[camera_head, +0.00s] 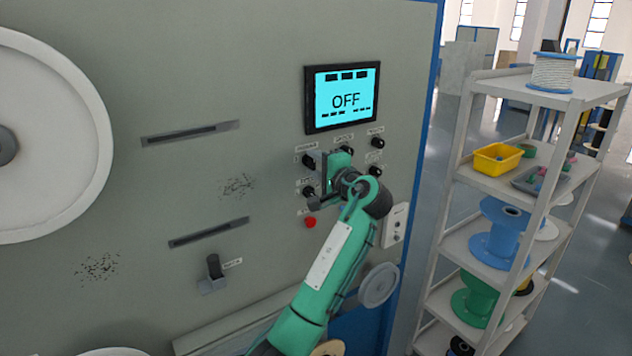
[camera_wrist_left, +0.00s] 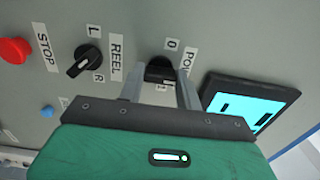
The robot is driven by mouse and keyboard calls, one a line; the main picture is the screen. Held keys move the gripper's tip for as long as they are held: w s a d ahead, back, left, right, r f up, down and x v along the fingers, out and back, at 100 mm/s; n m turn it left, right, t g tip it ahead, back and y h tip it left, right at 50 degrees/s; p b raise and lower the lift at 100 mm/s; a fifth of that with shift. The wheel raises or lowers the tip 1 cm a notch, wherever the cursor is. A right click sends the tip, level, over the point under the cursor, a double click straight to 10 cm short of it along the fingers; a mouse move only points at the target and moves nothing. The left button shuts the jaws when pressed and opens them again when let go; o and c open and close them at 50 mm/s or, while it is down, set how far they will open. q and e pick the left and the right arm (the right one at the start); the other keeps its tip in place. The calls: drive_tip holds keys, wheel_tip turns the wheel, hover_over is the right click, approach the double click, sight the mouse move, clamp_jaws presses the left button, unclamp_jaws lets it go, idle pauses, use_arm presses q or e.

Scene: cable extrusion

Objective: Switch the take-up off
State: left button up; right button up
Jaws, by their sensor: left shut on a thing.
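My left gripper (camera_head: 321,167) is at the upper-left part of this panel. In the left wrist view, the two grey fingers of my left gripper (camera_wrist_left: 161,82) are shut on a black power knob (camera_wrist_left: 160,69), one on each side. The marks 0 and 1 show beside it; the fingers partly cover the knob and its POWER label (camera_wrist_left: 187,62). The knob's exact setting is hard to tell. My right gripper is not in view.
A black reel knob (camera_wrist_left: 84,62) and a red stop button (camera_wrist_left: 14,50) sit close beside the power knob. A large white reel (camera_head: 55,130) is at the left. A shelf rack (camera_head: 490,184) with spools and bins stands at the right.

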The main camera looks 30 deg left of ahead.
use_arm(q)
drive_tip(key=n+b, duration=0.4)
drive_tip(key=b, duration=0.1)
drive_tip(key=n+b, duration=0.2)
drive_tip(key=shift+f+b, duration=0.4)
drive_tip(key=shift+r+n+b, duration=0.2)
drive_tip(key=shift+n+b, duration=1.2)
drive_tip(key=shift+n, duration=0.1)
drive_tip(key=o, duration=1)
drive_tip(key=shift+r, duration=0.1)
